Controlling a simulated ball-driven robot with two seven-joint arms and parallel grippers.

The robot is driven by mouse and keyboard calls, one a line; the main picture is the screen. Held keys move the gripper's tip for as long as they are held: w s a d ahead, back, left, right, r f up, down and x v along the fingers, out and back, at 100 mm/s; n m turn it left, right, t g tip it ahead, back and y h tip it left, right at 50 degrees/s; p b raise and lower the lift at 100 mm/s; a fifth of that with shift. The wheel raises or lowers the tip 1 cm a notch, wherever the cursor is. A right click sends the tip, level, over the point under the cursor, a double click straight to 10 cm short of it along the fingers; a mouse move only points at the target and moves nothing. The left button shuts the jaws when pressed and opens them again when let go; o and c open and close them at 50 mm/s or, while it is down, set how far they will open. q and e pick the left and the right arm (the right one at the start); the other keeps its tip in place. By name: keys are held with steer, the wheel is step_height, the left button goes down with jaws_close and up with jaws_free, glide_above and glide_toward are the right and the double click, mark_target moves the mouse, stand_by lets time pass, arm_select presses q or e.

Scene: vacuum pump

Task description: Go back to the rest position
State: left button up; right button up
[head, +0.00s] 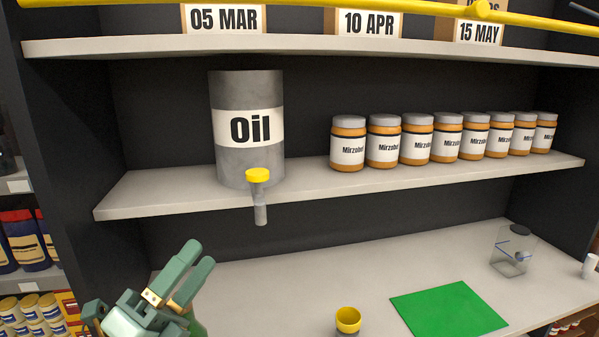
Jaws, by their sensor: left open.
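My left gripper (181,271) is at the lower left in the head view, with its two green fingers pointing up and to the right. It is open, with no object seen between its fingers. It is in front of the lower counter's left part, below the shelf with the oil can (246,88). The grey can has an "Oil" label and a tap with a yellow cap (258,175) that overhangs the shelf edge. My right gripper is not in view.
A green mat (449,309), a yellow-rimmed cup (348,320) and a clear container (512,252) are on the counter (300,275). Several orange jars (383,145) line the middle shelf (150,197). A yellow bar (420,8) crosses the top. The counter's middle is clear.

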arm_select(q)
steer(key=s+a+f+n+g+y, duration=0.1)
steer(key=a+f+n+g+y, duration=0.1)
steer(key=a+f+n+y, duration=0.55)
steer(key=s+a+f+n+g+y, duration=0.1)
steer(key=a+f+n+g+y, duration=0.1)
steer(key=a+f+n+y, duration=0.55)
steer(key=s+f+n+g+y, duration=0.3)
steer(key=s+f+n+g, duration=0.5)
steer(key=s+f, duration=0.7)
steer(key=s+d+f+g+h+b, duration=0.1)
steer(key=s+d+f+g+h, duration=0.1)
steer(key=f, duration=1.4)
steer(key=s+d+f+g+h+b, duration=0.1)
steer(key=s+d+f+g, duration=0.1)
steer(key=f, duration=1.4)
steer(key=s+f+n+g+h+b, duration=0.1)
steer(key=s+f+n+g, duration=0.1)
steer(key=s+f, duration=1.2)
steer(key=shift+s+g+b, duration=0.3)
steer(key=shift+s+b, duration=0.05)
steer(key=shift+s, duration=0.75)
